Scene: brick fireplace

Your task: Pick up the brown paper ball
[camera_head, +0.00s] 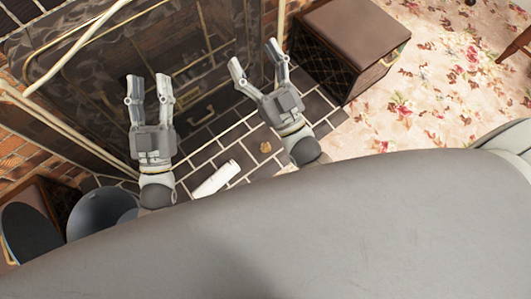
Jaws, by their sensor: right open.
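The brown paper ball (265,147) is a small crumpled lump on the dark brick hearth floor, just left of my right gripper's wrist. My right gripper (254,65) is open and empty, with its fingers pointing up the picture, beyond the ball. My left gripper (149,89) is further left, its two fingers spread apart with nothing between them. Neither gripper touches the ball.
A white cylinder (216,179) lies on the hearth left of the ball. A dark fire screen (105,75) stands behind the grippers. A brown leather-topped box (352,35) is at upper right, beside a floral carpet (430,90). A grey bucket (103,212) is at lower left.

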